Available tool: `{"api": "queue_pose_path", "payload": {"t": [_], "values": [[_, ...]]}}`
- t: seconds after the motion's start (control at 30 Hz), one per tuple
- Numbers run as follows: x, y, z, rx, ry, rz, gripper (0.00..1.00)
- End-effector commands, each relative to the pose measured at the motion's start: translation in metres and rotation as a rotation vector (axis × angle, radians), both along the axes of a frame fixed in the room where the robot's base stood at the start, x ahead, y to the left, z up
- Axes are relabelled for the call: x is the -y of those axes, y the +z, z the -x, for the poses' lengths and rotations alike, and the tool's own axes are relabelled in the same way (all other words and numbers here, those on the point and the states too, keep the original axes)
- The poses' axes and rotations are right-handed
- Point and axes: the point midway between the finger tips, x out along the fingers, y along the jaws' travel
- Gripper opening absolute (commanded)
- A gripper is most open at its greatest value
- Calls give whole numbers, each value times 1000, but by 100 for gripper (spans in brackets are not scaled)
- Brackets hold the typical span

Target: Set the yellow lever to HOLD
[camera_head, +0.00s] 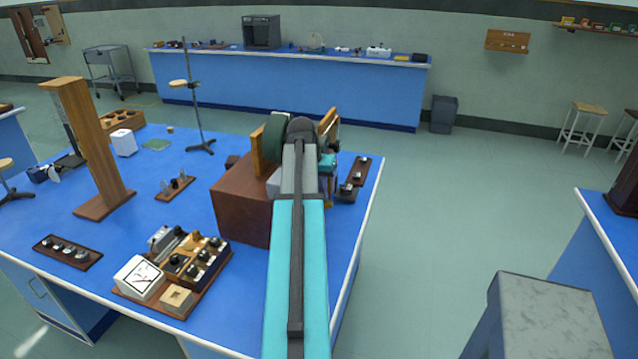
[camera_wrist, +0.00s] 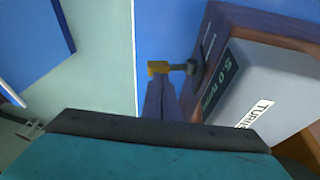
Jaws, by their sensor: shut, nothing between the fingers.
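In the wrist view, the yellow lever (camera_wrist: 158,68) shows as a small yellow end on a dark stem. The stem sticks out to the left from a dark round mount on the side of a wooden instrument (camera_wrist: 222,22). My gripper (camera_wrist: 160,84) is shut and empty, with its grey fingers just below the yellow end in the picture. I cannot tell whether they touch it. No HOLD mark is readable, so the lever's setting is unclear. In the head view, the wooden instrument (camera_head: 240,205) stands behind my arm, which hides the lever.
A grey block with a dark green label (camera_wrist: 215,80) lies close to the right of my fingers. In the head view, a meter board (camera_head: 185,311) and a tall wooden stand (camera_head: 100,150) are on the blue bench (camera_head: 130,255). Floor is free beyond the bench's right edge.

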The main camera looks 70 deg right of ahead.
Motion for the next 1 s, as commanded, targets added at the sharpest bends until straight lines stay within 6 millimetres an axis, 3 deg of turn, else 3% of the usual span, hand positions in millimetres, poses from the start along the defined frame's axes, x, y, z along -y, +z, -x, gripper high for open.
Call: {"api": "queue_pose_path", "payload": {"t": [0.67, 1.0], "values": [[0, -6, 3, 7, 1, 1, 0], [0, -12, 10, 93, -1, -4, 0]]}}
